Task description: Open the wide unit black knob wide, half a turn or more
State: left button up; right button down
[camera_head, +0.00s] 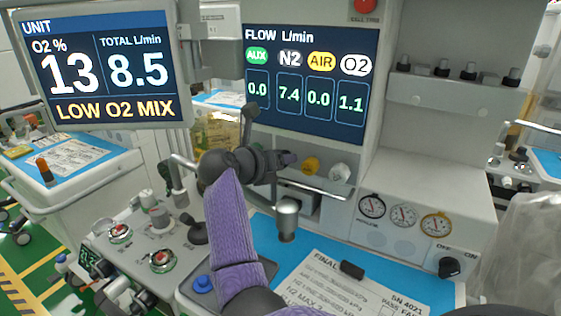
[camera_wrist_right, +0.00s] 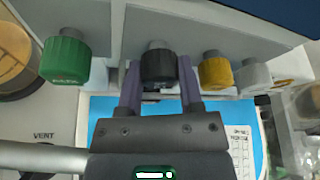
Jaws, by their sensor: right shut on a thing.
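The black knob (camera_wrist_right: 158,66) is in the right wrist view, between the green knob (camera_wrist_right: 66,58) and the yellow knob (camera_wrist_right: 215,72). My right gripper (camera_wrist_right: 159,80) has its two purple fingers on either side of it and is shut on it. The flow screen (camera_head: 310,85) reads N2 7.4, O2 1.1, AUX 0.0 and AIR 0.0. My left gripper is not in view.
The yellow knob (camera_head: 311,164) and white knob (camera_head: 340,172) are close right of my gripper. The unit screen (camera_head: 103,70) reads O2 13, total 8.5, LOW O2 MIX. A paper sheet (camera_head: 345,290) lies on the blue worktop. Gauges (camera_head: 403,214) are at the right.

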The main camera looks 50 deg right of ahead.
jog(key=m+t+y, duration=0.1)
jog(key=m+t, duration=0.1)
jog(key=m, duration=0.1)
jog(key=shift+f+b, duration=0.15)
jog(key=shift+b, duration=0.2)
jog(key=shift+m+t, duration=0.6)
jog(key=shift+m, duration=0.2)
jog(key=shift+s+m+t+b, duration=0.1)
jog(key=shift+m+t+b, duration=0.3)
jog(key=shift+m+b, duration=0.1)
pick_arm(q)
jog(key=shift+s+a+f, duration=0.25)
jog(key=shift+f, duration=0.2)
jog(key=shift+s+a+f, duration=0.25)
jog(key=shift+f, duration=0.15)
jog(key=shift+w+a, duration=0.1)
pick_arm(e)
jog(key=shift+m, duration=0.3)
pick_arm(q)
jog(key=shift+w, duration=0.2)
pick_arm(e)
jog(key=shift+c, duration=1.2)
grip_release()
